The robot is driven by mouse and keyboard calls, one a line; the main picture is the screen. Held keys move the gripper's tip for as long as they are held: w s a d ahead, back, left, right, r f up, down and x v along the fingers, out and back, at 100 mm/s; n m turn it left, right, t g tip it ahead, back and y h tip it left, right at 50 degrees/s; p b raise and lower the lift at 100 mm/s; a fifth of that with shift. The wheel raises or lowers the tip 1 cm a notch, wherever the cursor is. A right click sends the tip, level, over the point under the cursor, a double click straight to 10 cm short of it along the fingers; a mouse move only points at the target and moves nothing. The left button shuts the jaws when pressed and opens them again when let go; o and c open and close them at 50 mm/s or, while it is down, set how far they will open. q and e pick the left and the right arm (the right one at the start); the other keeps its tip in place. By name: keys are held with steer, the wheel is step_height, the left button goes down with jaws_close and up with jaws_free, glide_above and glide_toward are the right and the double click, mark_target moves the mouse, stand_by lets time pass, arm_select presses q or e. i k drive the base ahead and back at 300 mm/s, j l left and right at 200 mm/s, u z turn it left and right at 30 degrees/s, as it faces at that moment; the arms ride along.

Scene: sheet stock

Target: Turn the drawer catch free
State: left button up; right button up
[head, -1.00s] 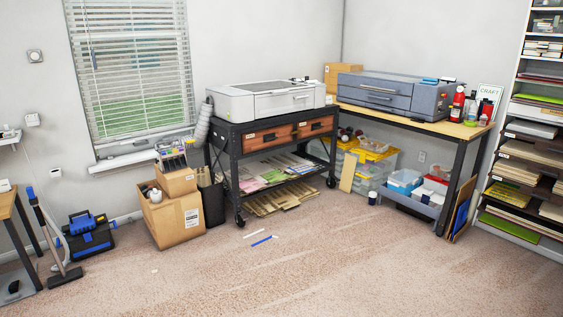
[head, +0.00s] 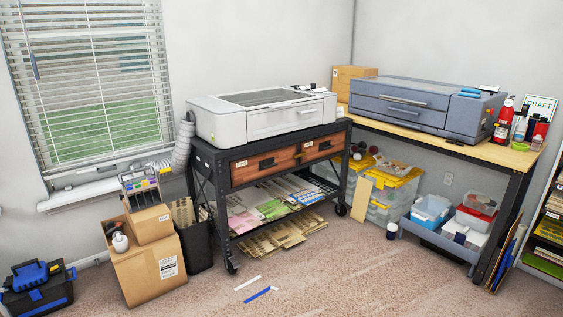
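Two wooden drawers sit side by side in the black metal cart (head: 216,187). The left drawer (head: 246,172) and the right drawer (head: 334,144) each have a dark handle and a small pale label. Both look closed. A small brownish piece (head: 299,157) sits on the frame between the two drawers; it may be the drawer catch, but it is too small to tell its position. Neither of my grippers shows in the head view.
A white machine (head: 225,123) stands on the cart. A blue-grey machine (head: 398,100) stands on the wooden table (head: 500,152) to the right. Cardboard boxes (head: 140,275) and a dark bin (head: 196,245) stand left of the cart.

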mark_target(304, 153)
steer(key=i, duration=2.1)
steer(key=z, duration=0.25)
